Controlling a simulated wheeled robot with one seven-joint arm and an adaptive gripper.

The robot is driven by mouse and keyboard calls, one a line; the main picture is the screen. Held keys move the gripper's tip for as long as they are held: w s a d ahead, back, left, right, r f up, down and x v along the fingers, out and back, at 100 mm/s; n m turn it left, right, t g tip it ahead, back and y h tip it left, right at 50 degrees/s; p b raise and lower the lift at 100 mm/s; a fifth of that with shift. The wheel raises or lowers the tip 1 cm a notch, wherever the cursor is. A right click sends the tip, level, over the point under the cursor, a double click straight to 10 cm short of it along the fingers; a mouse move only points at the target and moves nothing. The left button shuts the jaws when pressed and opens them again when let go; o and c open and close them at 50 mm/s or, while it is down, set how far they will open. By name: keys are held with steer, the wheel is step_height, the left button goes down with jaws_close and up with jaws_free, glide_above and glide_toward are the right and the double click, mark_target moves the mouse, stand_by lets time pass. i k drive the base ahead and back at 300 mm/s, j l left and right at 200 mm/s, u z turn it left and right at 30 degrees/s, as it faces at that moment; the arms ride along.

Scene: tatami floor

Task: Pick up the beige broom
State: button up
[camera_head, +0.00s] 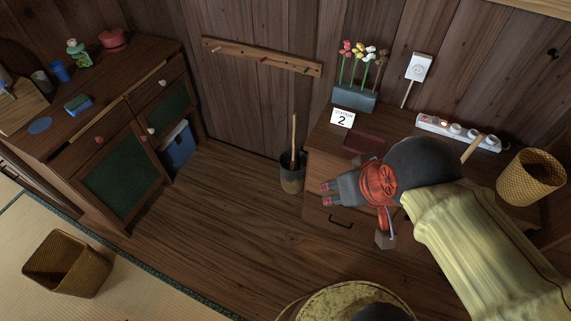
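A thin beige wooden stick (294,134) stands nearly upright in a dark grey bucket (291,178) on the wooden floor. It looks like a broom handle; its lower end is hidden inside the bucket. My gripper (326,194) is to the right of the bucket in the picture, in front of the drawer cabinet, and points left.
The drawer cabinet (315,151) carries a flower planter (354,97), a number card, a dark red tray, a power strip (459,133) and a wicker basket (531,178). A cupboard (121,172) stands left, with a blue bin (178,147) beside it. Another basket (68,264) is on the tatami. The middle floor is clear.

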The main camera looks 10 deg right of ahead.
mark_target(294, 167)
steer(key=i+j+z, duration=0.65)
steer(key=i+j, duration=0.15)
steer(key=i+j+z, duration=0.2)
steer(key=j, duration=0.2)
steer(key=i+j+z, duration=0.15)
steer(key=j, duration=0.25)
steer(key=i+j+z, duration=0.2)
steer(key=j, duration=0.2)
